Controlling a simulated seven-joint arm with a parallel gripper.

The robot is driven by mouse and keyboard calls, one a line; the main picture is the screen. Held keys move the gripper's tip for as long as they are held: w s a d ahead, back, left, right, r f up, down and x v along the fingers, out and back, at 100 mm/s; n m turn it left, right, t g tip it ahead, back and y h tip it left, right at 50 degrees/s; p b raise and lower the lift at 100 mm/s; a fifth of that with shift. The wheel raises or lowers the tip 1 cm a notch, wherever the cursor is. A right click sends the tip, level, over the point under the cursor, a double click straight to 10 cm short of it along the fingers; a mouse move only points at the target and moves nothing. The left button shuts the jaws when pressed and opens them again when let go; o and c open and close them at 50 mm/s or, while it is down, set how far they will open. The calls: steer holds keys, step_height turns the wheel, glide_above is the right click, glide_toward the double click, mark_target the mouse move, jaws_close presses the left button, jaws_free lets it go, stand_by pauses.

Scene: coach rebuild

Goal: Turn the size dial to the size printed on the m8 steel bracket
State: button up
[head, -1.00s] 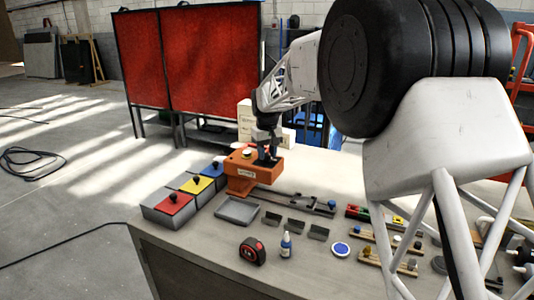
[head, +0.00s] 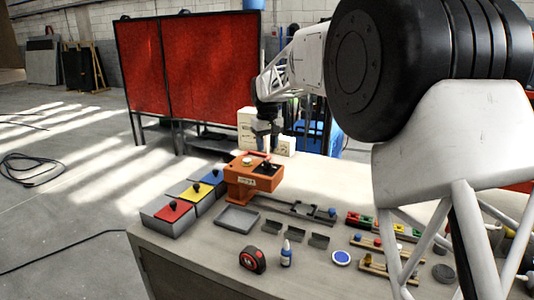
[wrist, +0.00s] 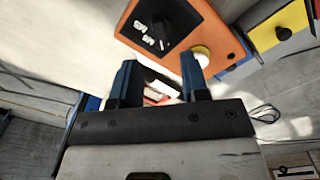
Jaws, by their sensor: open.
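The orange box (head: 252,182) stands at the back of the bench, with a black dial on its top. In the wrist view the black dial (wrist: 158,27) shows with small white size marks beside it, too blurred to read, and a pale round button (wrist: 201,56). My gripper (head: 268,136) is above the box, apart from the dial. In the wrist view my gripper (wrist: 157,75) has its two fingers spread with nothing between them. Several small grey metal pieces (head: 271,226) lie in front of the box. I cannot tell which is the m8 steel bracket or read a size.
Red, yellow and blue lidded boxes (head: 168,226) stand left of the orange box. Wooden racks (head: 385,270) are at the right.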

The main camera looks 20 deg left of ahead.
steer(key=shift+r, duration=0.8)
steer(key=shift+d+r, duration=0.15)
steer(key=shift+d, duration=0.3)
steer(key=s+d+r+m, duration=0.2)
steer(key=s+d, duration=0.3)
steer(key=d, duration=0.7)
steer(key=s+d+r+m+t, duration=0.15)
steer(key=s+d, duration=0.35)
steer(key=d, duration=0.6)
steer(key=s+d+r+m, duration=0.1)
steer(key=s+d+r, duration=0.3)
steer(key=d, duration=0.8)
steer(key=s+d+f+m, duration=0.2)
steer(key=s+d+f, duration=0.2)
steer(key=s+d, duration=0.3)
steer(key=s+d+f+m, duration=0.1)
steer(key=s+d+f, duration=0.3)
steer(key=s, duration=1)
steer(key=s+d+f+m+t, duration=0.1)
steer(key=s+d+f, duration=0.3)
steer(key=s+d, duration=0.6)
steer(key=shift+s+f+m, duration=0.25)
steer(key=shift+m, duration=0.6)
